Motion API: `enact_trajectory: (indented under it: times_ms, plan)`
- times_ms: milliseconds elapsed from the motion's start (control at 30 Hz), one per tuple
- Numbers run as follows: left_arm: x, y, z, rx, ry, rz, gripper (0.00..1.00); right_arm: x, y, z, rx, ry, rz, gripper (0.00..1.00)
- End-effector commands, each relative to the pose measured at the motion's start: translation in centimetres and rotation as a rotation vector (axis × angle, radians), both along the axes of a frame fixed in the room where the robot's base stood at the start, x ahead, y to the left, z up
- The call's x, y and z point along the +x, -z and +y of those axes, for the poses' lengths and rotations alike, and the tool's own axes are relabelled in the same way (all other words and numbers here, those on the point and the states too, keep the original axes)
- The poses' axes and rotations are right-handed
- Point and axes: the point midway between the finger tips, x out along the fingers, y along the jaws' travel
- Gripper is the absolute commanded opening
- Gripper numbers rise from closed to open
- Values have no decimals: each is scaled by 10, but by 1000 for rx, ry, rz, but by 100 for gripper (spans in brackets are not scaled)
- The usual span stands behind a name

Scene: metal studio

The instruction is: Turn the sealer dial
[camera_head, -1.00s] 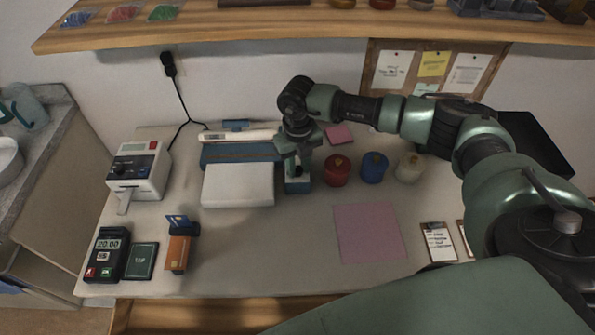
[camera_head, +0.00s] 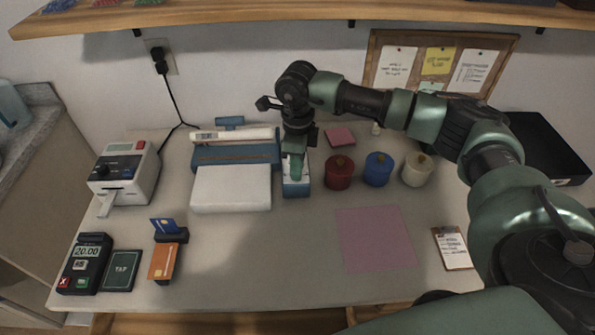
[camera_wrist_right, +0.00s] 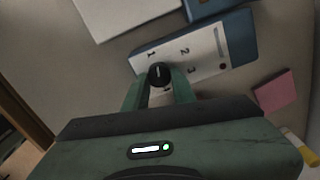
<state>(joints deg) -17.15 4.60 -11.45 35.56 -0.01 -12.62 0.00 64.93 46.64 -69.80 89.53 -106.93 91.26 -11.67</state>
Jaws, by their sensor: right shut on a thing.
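The sealer (camera_head: 234,156) is a blue and white machine with a white platform (camera_head: 231,188) in front, at the left back of the table. Beside its right end is its control box (camera_head: 302,188), blue with a white top. In the right wrist view the white panel (camera_wrist_right: 196,57) carries the numbers 1, 2 and 3, and a small light-marked black dial (camera_wrist_right: 158,72). My right gripper (camera_head: 295,177) comes down over the box. Its fingers are shut on the dial, one on each side, partly hiding the panel. My left gripper is not in view.
Red (camera_head: 339,172), blue (camera_head: 377,169) and white (camera_head: 417,170) round items stand right of the box. A label printer (camera_head: 124,172), payment terminal (camera_head: 84,264) and card holder (camera_head: 168,236) stand left. A pink mat (camera_head: 377,238) lies in front. A pink pad (camera_wrist_right: 275,90) lies near the box.

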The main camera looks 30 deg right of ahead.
Motion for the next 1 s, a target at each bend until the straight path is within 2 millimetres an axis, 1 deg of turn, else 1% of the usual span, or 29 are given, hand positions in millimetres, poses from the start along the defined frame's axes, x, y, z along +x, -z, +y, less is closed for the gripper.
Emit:
enact_trajectory:
  times_ms: [33, 100, 400, 667, 1000]
  plan:
    - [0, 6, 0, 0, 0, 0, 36, 2, 1, 0, 2, -33, -8, 0]
    - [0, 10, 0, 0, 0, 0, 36, 2, 1, 0, 1, -78, -7, 0]
    - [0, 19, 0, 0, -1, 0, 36, 3, -1, 0, 1, -205, -7, 0]
    - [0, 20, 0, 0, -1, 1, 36, 3, -2, 0, 2, -239, -7, 0]
    - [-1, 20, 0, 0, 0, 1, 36, 3, -2, 0, 2, -241, -7, 0]
